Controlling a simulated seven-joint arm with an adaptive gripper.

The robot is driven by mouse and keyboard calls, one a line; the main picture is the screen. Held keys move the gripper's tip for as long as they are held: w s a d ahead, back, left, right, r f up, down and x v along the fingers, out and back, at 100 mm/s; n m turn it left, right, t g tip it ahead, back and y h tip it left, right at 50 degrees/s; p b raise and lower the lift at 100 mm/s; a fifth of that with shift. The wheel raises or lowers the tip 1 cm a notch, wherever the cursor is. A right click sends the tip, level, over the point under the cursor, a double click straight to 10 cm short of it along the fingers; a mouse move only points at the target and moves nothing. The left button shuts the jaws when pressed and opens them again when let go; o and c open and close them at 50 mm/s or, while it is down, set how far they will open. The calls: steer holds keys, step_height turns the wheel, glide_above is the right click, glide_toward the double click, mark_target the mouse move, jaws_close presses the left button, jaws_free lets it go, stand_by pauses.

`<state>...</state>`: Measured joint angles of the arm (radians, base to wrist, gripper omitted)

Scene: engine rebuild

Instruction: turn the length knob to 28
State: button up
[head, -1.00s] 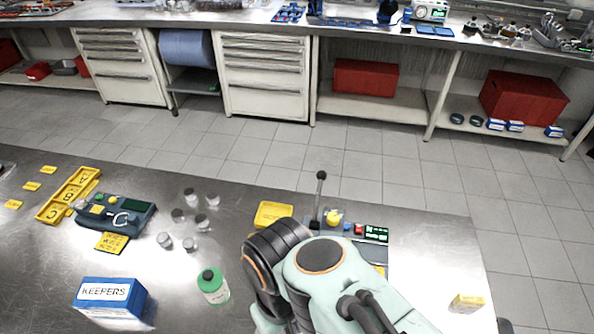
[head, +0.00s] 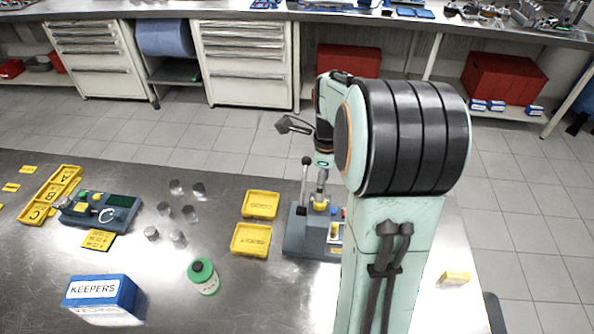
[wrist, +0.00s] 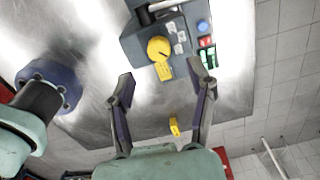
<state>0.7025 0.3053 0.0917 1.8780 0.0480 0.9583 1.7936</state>
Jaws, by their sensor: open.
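The grey-blue machine (head: 300,236) stands on the steel bench, with a black-tipped lever (head: 305,178) rising from it. Its yellow knob (head: 320,206) is on the top and also shows in the wrist view (wrist: 158,48), beside a small yellow tag (wrist: 165,71). Small pale labels lie next to the knob; I cannot read them or the knob's setting. My gripper (wrist: 161,72) is open and empty. In the head view my arm hides the machine's right side and most of my gripper.
Two yellow trays (head: 261,204) lie left of the machine. A yellow block (head: 455,278) lies at right.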

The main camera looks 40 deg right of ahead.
step_height(320, 180, down, 5)
steer(key=shift+f, duration=0.1)
jaws_close()
